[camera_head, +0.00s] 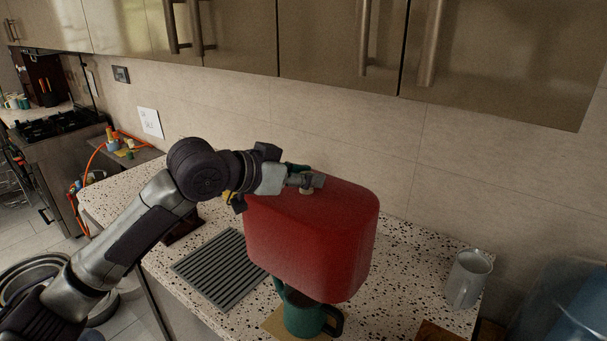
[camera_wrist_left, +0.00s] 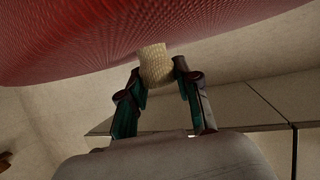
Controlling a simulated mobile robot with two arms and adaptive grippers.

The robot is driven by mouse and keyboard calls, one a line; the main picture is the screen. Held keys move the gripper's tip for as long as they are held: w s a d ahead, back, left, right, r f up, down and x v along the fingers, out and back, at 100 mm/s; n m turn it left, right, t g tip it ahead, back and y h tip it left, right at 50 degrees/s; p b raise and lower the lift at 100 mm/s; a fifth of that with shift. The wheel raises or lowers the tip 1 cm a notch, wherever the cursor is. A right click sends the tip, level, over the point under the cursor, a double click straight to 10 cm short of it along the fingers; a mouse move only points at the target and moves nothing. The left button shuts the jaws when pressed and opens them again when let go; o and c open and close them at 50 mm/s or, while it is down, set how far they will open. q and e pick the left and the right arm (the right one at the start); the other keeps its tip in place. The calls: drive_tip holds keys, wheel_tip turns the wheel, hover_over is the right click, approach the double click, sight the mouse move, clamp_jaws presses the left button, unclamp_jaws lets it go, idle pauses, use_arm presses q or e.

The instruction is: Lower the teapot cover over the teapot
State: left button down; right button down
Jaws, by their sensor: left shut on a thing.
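The red teapot cover (camera_head: 312,240) hangs in the air over the counter. My left gripper (camera_head: 308,184) is shut on the light knob at the top of the cover. In the left wrist view the ribbed knob (camera_wrist_left: 155,65) sits between the two fingers of my left gripper (camera_wrist_left: 158,80), with the red cover (camera_wrist_left: 120,35) beside it. The green teapot (camera_head: 303,318) stands on the counter below the cover. Its upper part is hidden behind the cover; the lower body and dark handle show. I cannot tell how far the cover's rim is above it. My right gripper is not in view.
The teapot stands on a tan mat (camera_head: 273,322) on the speckled counter (camera_head: 215,320). A grey slatted rack (camera_head: 222,268) lies to the left. A grey mug (camera_head: 467,279) stands to the right. A tiled wall (camera_head: 340,130) and cabinets (camera_head: 320,35) are behind and above.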

sight(305, 198)
use_arm(q)
drive_tip(key=shift+a+r, duration=0.1)
drive_tip(key=shift+f, duration=1.05)
drive_tip(key=shift+f+b, duration=0.7)
drive_tip(key=shift+f, duration=0.75)
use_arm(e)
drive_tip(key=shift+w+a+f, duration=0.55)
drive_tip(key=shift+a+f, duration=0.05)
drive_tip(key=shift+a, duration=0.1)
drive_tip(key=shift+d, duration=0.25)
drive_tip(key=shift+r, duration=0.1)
use_arm(q)
drive_tip(key=shift+p, duration=0.4)
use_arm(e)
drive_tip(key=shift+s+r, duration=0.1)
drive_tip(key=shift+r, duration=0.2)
